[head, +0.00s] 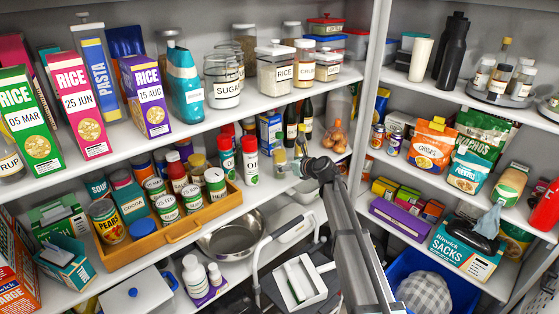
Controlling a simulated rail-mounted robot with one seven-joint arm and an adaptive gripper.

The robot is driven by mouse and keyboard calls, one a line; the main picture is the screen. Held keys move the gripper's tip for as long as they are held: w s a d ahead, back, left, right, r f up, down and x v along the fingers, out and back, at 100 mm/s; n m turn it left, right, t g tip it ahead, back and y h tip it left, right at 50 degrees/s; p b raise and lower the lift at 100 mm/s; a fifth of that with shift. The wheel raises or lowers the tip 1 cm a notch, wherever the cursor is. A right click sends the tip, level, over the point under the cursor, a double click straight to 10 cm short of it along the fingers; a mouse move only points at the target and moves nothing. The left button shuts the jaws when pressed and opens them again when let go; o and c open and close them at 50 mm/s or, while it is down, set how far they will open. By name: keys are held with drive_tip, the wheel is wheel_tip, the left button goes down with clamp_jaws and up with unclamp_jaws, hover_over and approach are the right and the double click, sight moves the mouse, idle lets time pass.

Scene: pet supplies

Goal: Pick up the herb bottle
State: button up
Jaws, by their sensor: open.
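No label that reads "herb" is legible, so I cannot tell for sure which bottle is the herb bottle. A small bottle with a yellowish top (280,160) stands on the middle shelf, just left of my gripper (304,165). Another slim yellowish-topped bottle (301,139) shows right behind my gripper. My arm reaches up from the bottom to this shelf, and the gripper is at its far end, open. The fingers are small and partly merge with the things behind. Small jars (500,78) also stand on a round turntable (494,98) at the upper right.
Red-capped spray cans (250,160) stand left of my gripper, dark bottles (290,122) behind it, and a bag of onions (336,136) to the right. A wooden tray (172,237) of cans is further left. A metal bowl (231,238) sits below.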

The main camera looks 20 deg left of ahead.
sight(284, 162)
drive_tip(key=x, duration=0.1)
drive_tip(key=p+x, duration=0.1)
drive_tip(key=x, duration=0.2)
drive_tip(key=shift+w+a+r+p, duration=0.1)
drive_tip(key=shift+a+r+p, duration=0.1)
drive_tip(key=shift+a+p, duration=0.15)
drive_tip(key=shift+w+a+f, duration=0.15)
drive_tip(key=shift+a+f, duration=0.15)
drive_tip(key=c, duration=1.4)
